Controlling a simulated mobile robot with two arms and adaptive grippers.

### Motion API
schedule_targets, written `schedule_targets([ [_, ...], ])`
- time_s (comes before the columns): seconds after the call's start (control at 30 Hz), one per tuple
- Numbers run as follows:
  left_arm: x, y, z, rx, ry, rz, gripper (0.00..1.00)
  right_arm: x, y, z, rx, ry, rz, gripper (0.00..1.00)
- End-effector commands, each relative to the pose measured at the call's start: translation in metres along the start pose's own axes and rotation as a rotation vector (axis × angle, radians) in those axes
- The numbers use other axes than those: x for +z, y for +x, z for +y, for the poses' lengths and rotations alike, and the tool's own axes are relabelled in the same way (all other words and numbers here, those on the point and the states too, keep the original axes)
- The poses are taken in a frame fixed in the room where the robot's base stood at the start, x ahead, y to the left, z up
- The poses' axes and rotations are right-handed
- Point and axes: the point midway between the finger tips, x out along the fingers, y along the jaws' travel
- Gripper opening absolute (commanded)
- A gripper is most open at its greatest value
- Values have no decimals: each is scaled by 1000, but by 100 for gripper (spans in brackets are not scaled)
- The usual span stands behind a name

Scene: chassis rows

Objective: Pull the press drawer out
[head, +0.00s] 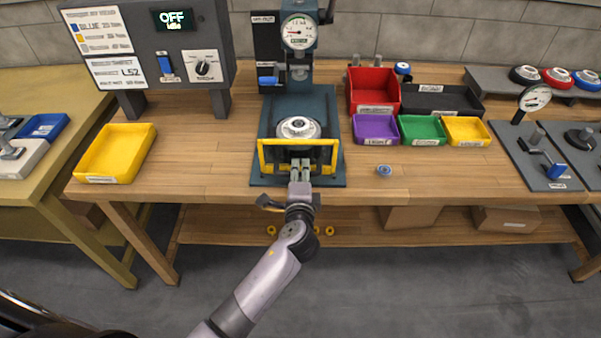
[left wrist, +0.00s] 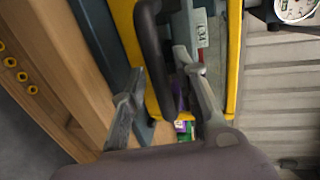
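The press (head: 299,85) stands at the back of the bench on a dark base plate. Its yellow-framed drawer front (head: 263,158) faces me, with a round metal part (head: 298,128) just behind it. My left gripper (head: 300,168) is at the middle of this front. In the left wrist view a dark bar handle (left wrist: 153,60) runs between the fingers of my left gripper (left wrist: 160,65), beside the yellow frame (left wrist: 232,70). The fingers look apart, with some gap to the handle; contact is unclear. My right gripper is not in view.
A yellow tray (head: 147,157) and a control box (head: 183,45) stand to the left. Red (head: 350,90), purple (head: 374,140), green (head: 421,142) and yellow bins (head: 466,143) stand right of the press. A small blue part (head: 384,170) lies nearby. A gauge fixture (head: 530,165) is farther right.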

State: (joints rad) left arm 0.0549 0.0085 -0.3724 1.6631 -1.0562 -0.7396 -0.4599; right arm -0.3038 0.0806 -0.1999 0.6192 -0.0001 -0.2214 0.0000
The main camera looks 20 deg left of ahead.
Motion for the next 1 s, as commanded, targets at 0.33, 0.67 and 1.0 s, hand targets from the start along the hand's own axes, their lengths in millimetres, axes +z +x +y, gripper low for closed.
schedule_targets([
  [0.33, 0, -1, -1, -1, 0, 0, 33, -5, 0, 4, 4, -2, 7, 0],
  [0.67, 0, -52, 1, 2, -3, 1, 33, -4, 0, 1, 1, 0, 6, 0],
  [1.0, 0, -111, 1, 1, 0, 0, 33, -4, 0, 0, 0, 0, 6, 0],
])
